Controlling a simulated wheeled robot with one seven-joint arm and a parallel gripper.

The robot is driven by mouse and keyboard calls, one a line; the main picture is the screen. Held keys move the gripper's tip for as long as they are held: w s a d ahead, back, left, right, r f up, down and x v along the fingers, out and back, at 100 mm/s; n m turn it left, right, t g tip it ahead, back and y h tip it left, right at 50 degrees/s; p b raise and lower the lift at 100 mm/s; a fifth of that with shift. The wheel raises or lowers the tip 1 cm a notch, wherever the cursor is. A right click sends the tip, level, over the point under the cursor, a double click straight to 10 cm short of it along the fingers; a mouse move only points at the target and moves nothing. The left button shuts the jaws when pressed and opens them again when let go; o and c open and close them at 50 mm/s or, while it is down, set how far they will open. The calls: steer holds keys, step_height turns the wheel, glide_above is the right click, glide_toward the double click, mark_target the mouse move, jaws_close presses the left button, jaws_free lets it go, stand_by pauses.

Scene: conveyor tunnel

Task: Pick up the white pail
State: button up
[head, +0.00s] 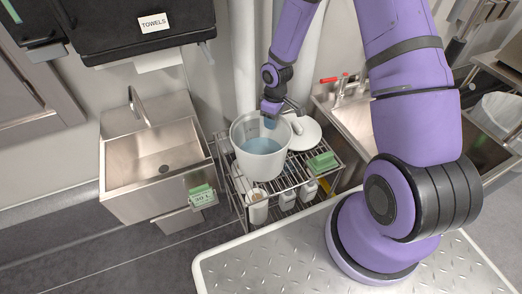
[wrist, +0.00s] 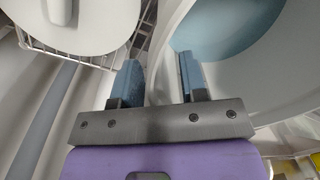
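The white pail (head: 262,165) stands upright on the top shelf of a wire rack, with blue inside it. My gripper (head: 270,118) points down at the pail's back rim. In the wrist view the two blue fingers of my gripper (wrist: 160,80) are apart. The pail (wrist: 245,75) fills the right side there, and its rim edge runs up between the fingers. The right finger is over the pail's inside and the left finger is outside it. I cannot tell whether either finger touches the wall.
A round white lid (head: 304,133) lies beside the pail on the wire rack (head: 290,178), near a green sponge (head: 322,161). Bottles (head: 257,208) stand on the lower shelf. Steel sinks flank the rack at left (head: 160,160) and right (head: 360,120). White pipes (head: 245,60) rise behind.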

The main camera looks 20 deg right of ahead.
steer(key=shift+f, duration=0.35)
jaws_close()
stand_by(1.2)
